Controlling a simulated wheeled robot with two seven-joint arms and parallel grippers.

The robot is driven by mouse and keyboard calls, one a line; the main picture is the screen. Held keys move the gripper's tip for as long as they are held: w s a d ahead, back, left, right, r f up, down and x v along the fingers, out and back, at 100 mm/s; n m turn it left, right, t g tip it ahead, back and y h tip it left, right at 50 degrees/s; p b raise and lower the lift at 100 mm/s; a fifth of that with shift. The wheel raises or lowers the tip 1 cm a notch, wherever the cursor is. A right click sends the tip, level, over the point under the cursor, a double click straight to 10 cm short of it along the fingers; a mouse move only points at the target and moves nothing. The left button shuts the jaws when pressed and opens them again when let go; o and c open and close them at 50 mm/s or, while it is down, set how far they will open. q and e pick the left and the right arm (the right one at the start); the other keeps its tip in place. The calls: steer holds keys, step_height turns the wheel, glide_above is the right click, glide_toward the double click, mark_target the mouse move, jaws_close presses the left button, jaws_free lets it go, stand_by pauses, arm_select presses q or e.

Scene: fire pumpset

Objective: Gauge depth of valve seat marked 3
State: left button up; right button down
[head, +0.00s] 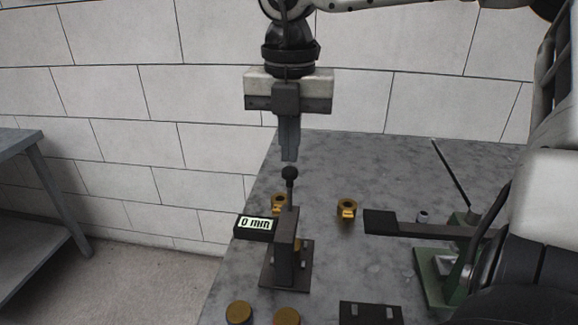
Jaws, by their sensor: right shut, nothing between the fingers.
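My right gripper (288,152) points straight down with its fingers shut and nothing between them. It is just above the black ball knob (289,173) of a dark depth gauge (285,248), with a small gap showing. The gauge stands upright on the grey table, and its display (255,224) reads 0 mm. Brass valve seats stand behind it, one (279,203) partly hidden by the gauge and one (347,210) to the right. Some brass also shows at the gauge's foot. I cannot read a number 3 on any seat. My left gripper is not in view.
Two round brass pieces (238,313) (286,317) lie at the table's front. A dark block (370,313) is right of them. A green-based fixture (436,274) with a dark bar (415,227) takes the right side. The table's (345,155) back is clear. Another bench (35,200) stands left.

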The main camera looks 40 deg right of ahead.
steer(key=shift+f, duration=0.1)
stand_by(0.4)
